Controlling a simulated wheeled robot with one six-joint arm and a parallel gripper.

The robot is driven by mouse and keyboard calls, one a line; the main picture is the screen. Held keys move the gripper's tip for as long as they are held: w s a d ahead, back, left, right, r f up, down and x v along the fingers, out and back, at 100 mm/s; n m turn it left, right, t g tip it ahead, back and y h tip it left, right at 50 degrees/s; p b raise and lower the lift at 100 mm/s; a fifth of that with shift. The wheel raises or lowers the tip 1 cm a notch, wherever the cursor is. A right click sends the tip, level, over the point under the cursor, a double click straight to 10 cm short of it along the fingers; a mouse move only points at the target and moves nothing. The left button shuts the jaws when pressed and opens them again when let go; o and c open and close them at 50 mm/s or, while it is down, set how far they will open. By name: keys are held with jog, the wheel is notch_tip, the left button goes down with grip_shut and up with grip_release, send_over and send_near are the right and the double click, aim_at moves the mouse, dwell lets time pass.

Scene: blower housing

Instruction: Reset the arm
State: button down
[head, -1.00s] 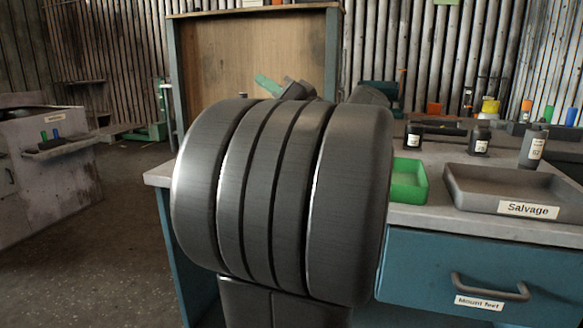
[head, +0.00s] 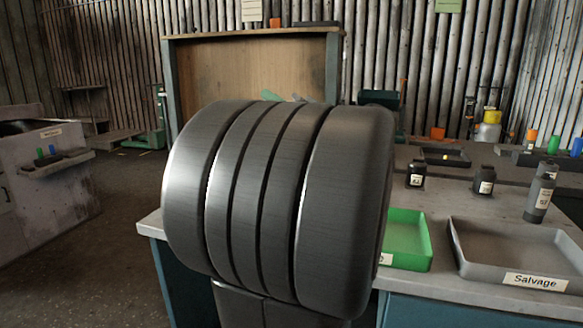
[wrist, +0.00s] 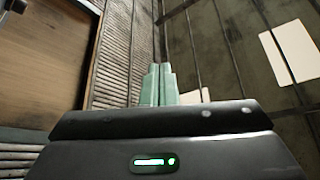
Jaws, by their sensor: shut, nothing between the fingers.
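My gripper (wrist: 158,85) shows in the wrist view with its two pale green fingers side by side and touching, shut with nothing between them. The fingers point up toward the wall and ceiling, clear of any object. In the head view only a small green tip of my gripper (head: 269,96) shows above my large dark ribbed arm link. That link fills the middle of the head view and hides the rest of my gripper and part of the bench.
On the bench (head: 480,258), right of my arm, are a green tray (head: 408,240), a grey Salvage tray (head: 515,250) and several dark bottles. A wooden-backed panel (head: 250,70) stands behind. A grey cabinet (head: 40,190) is at left, with open floor between.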

jog(key=w+r+m+p, duration=0.1)
jog(key=p, duration=0.2)
jog(key=w+d+r+m+h+p, duration=0.1)
jog(key=w+m+p, duration=0.1)
jog(key=p, duration=0.1)
jog(key=shift+r+t+h, duration=0.2)
jog(key=shift+t+h, duration=0.1)
jog(key=shift+w, duration=0.1)
jog(key=shift+a+p, duration=0.1)
jog(key=shift+p, duration=0.2)
